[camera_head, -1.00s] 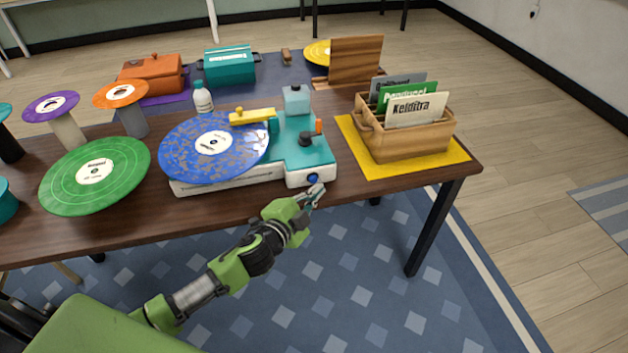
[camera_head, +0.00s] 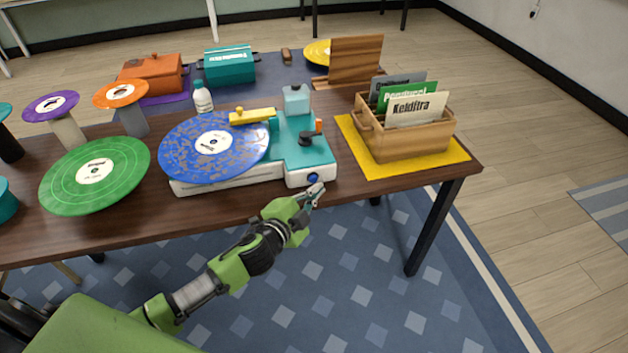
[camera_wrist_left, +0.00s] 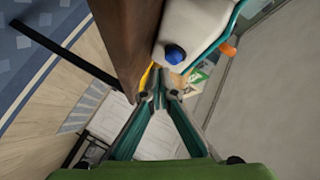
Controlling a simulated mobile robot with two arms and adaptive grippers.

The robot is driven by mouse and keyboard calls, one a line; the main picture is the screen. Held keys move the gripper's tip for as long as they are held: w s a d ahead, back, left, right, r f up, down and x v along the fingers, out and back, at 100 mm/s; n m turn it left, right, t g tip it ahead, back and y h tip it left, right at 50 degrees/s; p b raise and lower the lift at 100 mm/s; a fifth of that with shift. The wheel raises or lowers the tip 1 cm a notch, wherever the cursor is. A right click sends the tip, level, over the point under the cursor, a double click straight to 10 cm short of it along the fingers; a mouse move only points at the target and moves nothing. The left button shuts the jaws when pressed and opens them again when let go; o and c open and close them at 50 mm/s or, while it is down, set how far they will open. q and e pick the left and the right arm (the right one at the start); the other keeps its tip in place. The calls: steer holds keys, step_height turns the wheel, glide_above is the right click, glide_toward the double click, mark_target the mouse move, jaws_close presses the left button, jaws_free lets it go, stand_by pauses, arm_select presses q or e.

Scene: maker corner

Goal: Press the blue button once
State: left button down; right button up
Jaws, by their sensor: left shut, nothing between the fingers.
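The blue button (camera_head: 313,179) is a small round knob on the front face of the white and teal record player (camera_head: 309,154), at its right front corner. It also shows in the left wrist view (camera_wrist_left: 175,54), just above the fingertips. A blue speckled record (camera_head: 180,150) lies on the player. My left gripper (camera_head: 316,192) is shut and empty, just in front of and slightly below the button. In the left wrist view the closed fingertips (camera_wrist_left: 160,92) appear apart from the button. My right gripper is not in view.
The player stands near the front edge of the dark wooden table (camera_head: 250,205). A wooden crate of record sleeves (camera_head: 408,142) stands on a yellow mat (camera_head: 440,164) to the right. A green record (camera_head: 70,190) is at the left. A white bottle (camera_head: 203,100) stands behind the player.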

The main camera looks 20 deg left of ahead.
arm_select(q)
steer(key=shift+w, duration=0.1)
stand_by(0.4)
steer(key=shift+w+a, duration=0.25)
steer(key=shift+w+a, duration=0.35)
steer(key=shift+w, duration=0.1)
stand_by(1.0)
steer(key=shift+s+d+p, duration=0.35)
steer(key=shift+s+d, duration=0.2)
steer(key=shift+s, duration=0.25)
steer(key=shift+s+d, duration=0.75)
steer(key=shift+s, duration=0.3)
steer(key=shift+s+d, duration=0.7)
steer(key=shift+s, duration=0.35)
